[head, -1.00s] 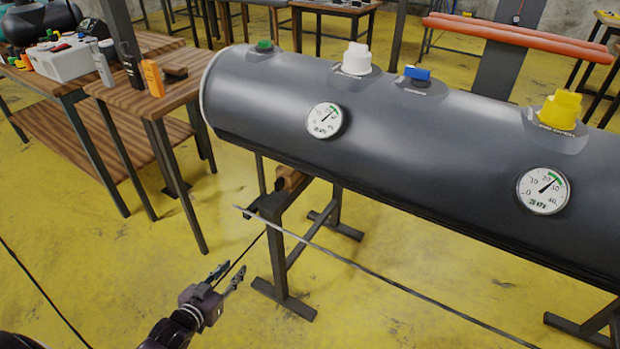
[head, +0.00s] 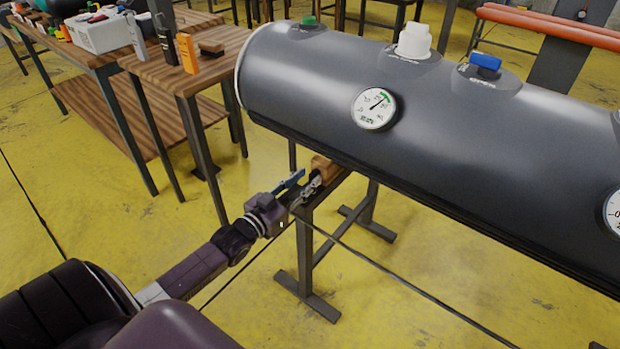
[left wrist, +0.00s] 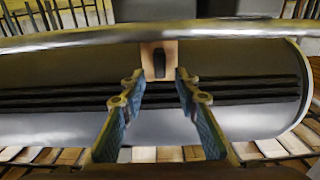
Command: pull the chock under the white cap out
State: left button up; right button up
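The wooden chock (head: 325,168) is a light brown block wedged between the dark grey tube (head: 450,120) and the top of a metal stand. It lies below and left of the white cap (head: 412,42). My left gripper (head: 310,178) is open at the chock's near end. In the left wrist view, the chock (left wrist: 158,53) shows a dark slot and sits straight ahead between the spread fingertips (left wrist: 158,82). I cannot tell whether the fingers touch it. The chock's far part is hidden under the tube. My right gripper is not in view.
The dark stand (head: 306,250) has legs just beyond my left gripper, and a thin bar runs from it to the lower right. Yellow floor in front is clear.

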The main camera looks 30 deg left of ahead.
pick_arm(q)
jog(key=shift+w+d, duration=0.1)
jog(key=shift+w, duration=0.85)
grip_shut()
